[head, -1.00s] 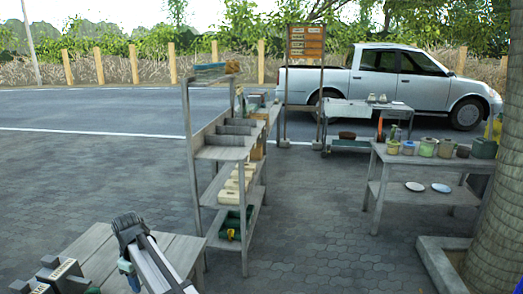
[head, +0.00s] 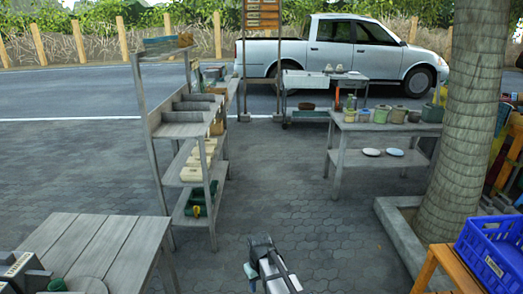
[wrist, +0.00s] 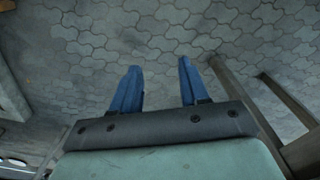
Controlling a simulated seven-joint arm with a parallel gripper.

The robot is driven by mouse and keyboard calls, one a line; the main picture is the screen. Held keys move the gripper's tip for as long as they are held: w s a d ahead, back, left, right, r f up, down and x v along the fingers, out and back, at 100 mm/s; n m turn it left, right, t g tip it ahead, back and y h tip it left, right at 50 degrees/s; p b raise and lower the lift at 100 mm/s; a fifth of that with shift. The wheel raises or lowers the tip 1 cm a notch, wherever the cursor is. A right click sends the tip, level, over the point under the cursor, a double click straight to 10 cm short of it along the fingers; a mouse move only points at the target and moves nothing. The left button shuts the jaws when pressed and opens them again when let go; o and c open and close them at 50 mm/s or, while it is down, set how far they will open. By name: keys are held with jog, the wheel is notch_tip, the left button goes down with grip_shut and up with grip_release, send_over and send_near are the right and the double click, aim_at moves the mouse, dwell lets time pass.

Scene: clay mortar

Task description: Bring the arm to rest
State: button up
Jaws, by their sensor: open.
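My gripper (wrist: 159,67) shows in the wrist view with its two blue fingers apart and nothing between them. Grey hexagonal paving lies beyond the fingertips. In the head view my arm (head: 270,262) is at the bottom middle, over open paving, to the right of the near wooden table (head: 110,235). A small blue part of the gripper shows at the arm's left side, and the rest of it is hidden.
A tall wooden shelf (head: 185,180) with trays and boxes stands left of centre. A table with pots (head: 375,127) is at the right, by a tree trunk (head: 468,130). A blue crate (head: 495,255) is at the lower right. Paving between them is clear.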

jog(key=s+d+f+m, duration=0.3)
jog(key=s+d, duration=0.1)
jog(key=d, duration=0.5)
jog(key=s+d+f+m, duration=0.2)
jog(key=s+d, duration=0.3)
jog(key=d, duration=0.4)
jog(key=s+f+g, duration=0.3)
jog(key=s+f, duration=0.7)
jog(key=s, duration=0.4)
jog(key=s+f+g, duration=0.3)
jog(key=s+f, duration=0.7)
jog(key=s, duration=0.5)
jog(key=shift+f+g, duration=0.4)
